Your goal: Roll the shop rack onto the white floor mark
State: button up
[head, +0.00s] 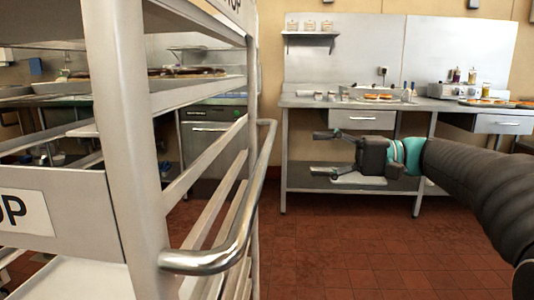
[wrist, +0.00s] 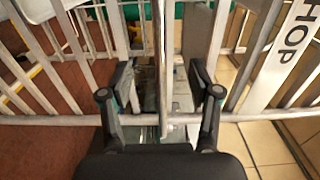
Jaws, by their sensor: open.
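The shop rack (head: 125,150) fills the left of the head view, a pale metal frame with shelves and a label ending in "OP". Its bent chrome handle (head: 264,170) sticks out on the right side. My gripper (head: 318,151) is open and empty to the right of the handle, its fingers pointing left toward it, with a gap in the picture. In the wrist view, an upright bar (wrist: 163,65), apparently the handle, lines up between my open fingers (wrist: 163,78); no contact shows. Rack rails (wrist: 60,119) lie beyond. I cannot make out the white floor mark.
A steel worktable (head: 300,101) with a lower shelf stands along the back wall, holding food and bottles. A small wall shelf (head: 311,36) hangs above it. Red tile floor (head: 360,260) is clear to the right of the rack. Pale tiles (wrist: 262,143) show in the wrist view.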

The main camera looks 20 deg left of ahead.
aim_at(268, 148)
jog(key=x, duration=1.1)
jog(key=shift+b, duration=0.35)
grip_shut()
